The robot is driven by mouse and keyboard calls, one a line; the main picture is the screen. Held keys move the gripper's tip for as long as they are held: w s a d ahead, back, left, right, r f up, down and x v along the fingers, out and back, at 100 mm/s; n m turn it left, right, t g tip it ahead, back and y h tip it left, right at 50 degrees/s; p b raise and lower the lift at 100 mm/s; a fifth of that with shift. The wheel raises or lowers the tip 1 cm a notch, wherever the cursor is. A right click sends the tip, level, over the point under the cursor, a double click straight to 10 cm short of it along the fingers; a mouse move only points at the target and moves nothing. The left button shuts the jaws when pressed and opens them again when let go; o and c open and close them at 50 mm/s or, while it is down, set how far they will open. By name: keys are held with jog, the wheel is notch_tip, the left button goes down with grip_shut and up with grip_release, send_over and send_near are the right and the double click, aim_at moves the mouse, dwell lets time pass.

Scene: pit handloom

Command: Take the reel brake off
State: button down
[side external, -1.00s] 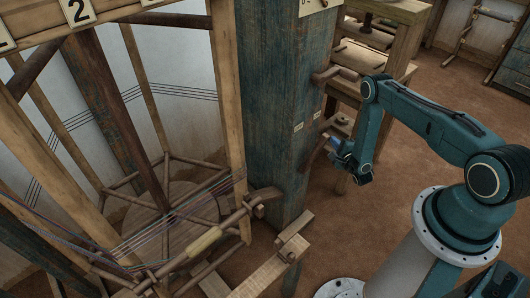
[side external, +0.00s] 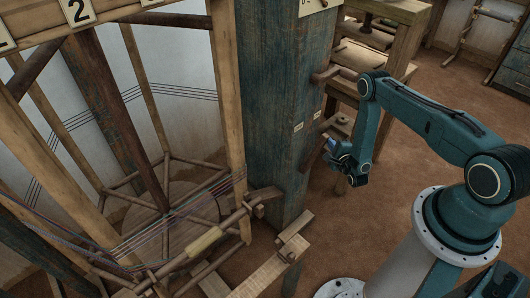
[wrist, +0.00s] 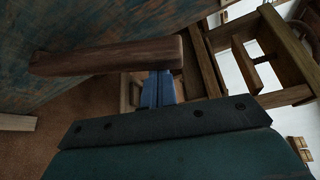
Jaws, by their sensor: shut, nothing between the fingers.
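My gripper (side external: 331,147) is beside the blue post, to its right in the side view. Its blue fingers (wrist: 158,88) are shut with nothing between them. A brown wooden lever (wrist: 105,59), apparently the reel brake, juts from the post. In the wrist view the fingertips are at the lever's free right end, overlapping its lower edge; I cannot tell whether they touch. In the side view the lever (side external: 325,126) slants up to the right, just above my gripper.
The blue post (side external: 268,110) stands close to the left of my gripper. Another wooden peg (side external: 332,74) juts from it higher up. A wooden bench (side external: 380,65) is behind. The reel frame with coloured threads (side external: 180,212) is left. Open floor (side external: 400,190) lies right.

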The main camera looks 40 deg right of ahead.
aim_at(324, 143)
jog(key=shift+a, duration=0.15)
jog(key=shift+a+r, duration=0.2)
jog(key=shift+a, duration=0.5)
jog(key=shift+a+r, duration=0.2)
jog(key=shift+a, duration=0.45)
jog(key=a, duration=0.7)
jog(key=shift+a, duration=0.2)
jog(key=shift+s+f, duration=0.15)
notch_tip(324, 143, up, 8)
jog(key=s, duration=0.2)
jog(key=shift+s+a+f, duration=0.15)
jog(key=shift+a, duration=0.15)
